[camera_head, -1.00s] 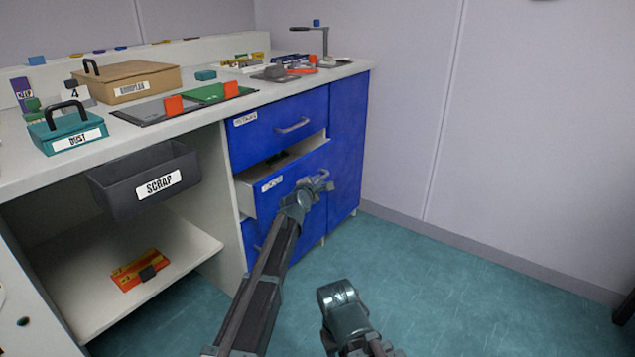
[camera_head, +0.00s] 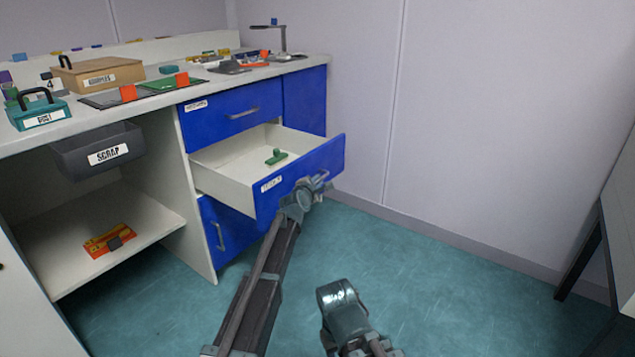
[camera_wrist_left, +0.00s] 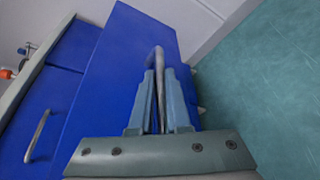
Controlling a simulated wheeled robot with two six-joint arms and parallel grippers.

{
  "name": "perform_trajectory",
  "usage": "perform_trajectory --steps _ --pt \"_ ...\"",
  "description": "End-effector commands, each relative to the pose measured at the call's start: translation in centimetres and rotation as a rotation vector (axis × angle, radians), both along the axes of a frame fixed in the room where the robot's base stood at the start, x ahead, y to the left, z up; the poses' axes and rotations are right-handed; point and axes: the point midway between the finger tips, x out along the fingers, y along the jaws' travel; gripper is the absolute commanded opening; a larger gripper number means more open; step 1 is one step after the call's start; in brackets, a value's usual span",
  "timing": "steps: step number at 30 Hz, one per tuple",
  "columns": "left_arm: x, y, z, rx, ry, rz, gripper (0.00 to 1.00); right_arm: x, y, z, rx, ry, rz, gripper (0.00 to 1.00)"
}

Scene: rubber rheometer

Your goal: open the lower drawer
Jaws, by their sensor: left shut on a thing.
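The lower drawer (camera_head: 318,163) has a blue front and white sides and stands well out from the cabinet. A green object (camera_head: 276,156) lies inside it on the white floor. My left gripper (camera_head: 318,184) is at the drawer's front, shut on its metal handle. In the left wrist view the handle (camera_wrist_left: 157,60) runs between the two fingers (camera_wrist_left: 158,98) in front of the blue front. My right arm shows at the bottom of the head view, but its fingertips are not visible there.
The upper drawer (camera_head: 232,112) is shut above. A blue door (camera_head: 226,232) with a handle is below. A scrap bin (camera_head: 85,155) hangs at left, over a shelf with an orange and yellow item (camera_head: 108,240). Teal floor (camera_head: 420,270) is free at right.

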Motion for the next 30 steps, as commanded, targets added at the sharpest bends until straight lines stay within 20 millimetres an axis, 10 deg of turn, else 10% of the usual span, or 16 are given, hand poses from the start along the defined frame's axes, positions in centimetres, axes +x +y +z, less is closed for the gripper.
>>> perform_trajectory --steps 11,12,16,30 --pt "-0.04 0.13 -0.02 0.001 0.0 0.001 0.0 0.02 0.01 -0.01 0.0 0.0 0.0 0.5" --pt "-0.03 0.14 -0.02 0.001 0.0 0.001 0.2 0.02 0.01 -0.01 0.0 0.0 0.0 0.5" --pt "-0.02 0.12 -0.01 0.001 -0.001 0.001 0.44 0.01 0.01 0.0 0.0 0.0 0.0 0.5" --pt "-0.69 0.26 0.21 0.0 0.0 0.001 0.45 0.01 0.01 0.2 0.0 0.0 0.0 0.5"
